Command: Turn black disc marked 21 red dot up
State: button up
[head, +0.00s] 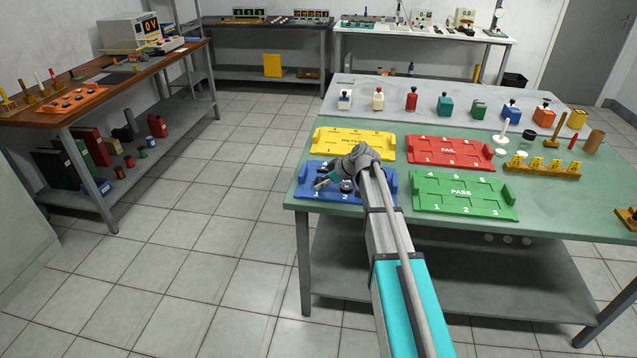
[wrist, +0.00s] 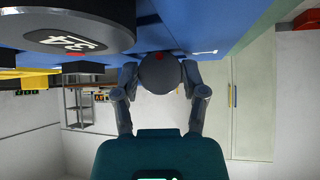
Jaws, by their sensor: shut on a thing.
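My gripper (wrist: 160,82) is shut on a dark round disc (wrist: 160,76) low at the blue tray (wrist: 200,50). A small red dot shows at the disc's top edge in the wrist view. I cannot read a number on the held disc. Another black disc (wrist: 75,25), marked 34, is close by at the upper left of the wrist view. In the head view my gripper (head: 327,182) is over the left part of the blue tray (head: 312,193), and my arm hides part of the tray. A dark disc (head: 347,187) shows beside the gripper there.
A yellow PETG tray (head: 330,141) lies behind the blue one. A red FAIL tray (head: 450,152) and a green PASS tray (head: 462,194) lie to the right. Several small bottles and blocks stand at the back of the green table (head: 545,195). Its left edge is close to the blue tray.

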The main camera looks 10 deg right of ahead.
jog(key=shift+r+p, duration=2.5)
jog(key=shift+a, duration=0.1)
jog(key=shift+a, duration=0.8)
jog(key=shift+s, duration=0.15)
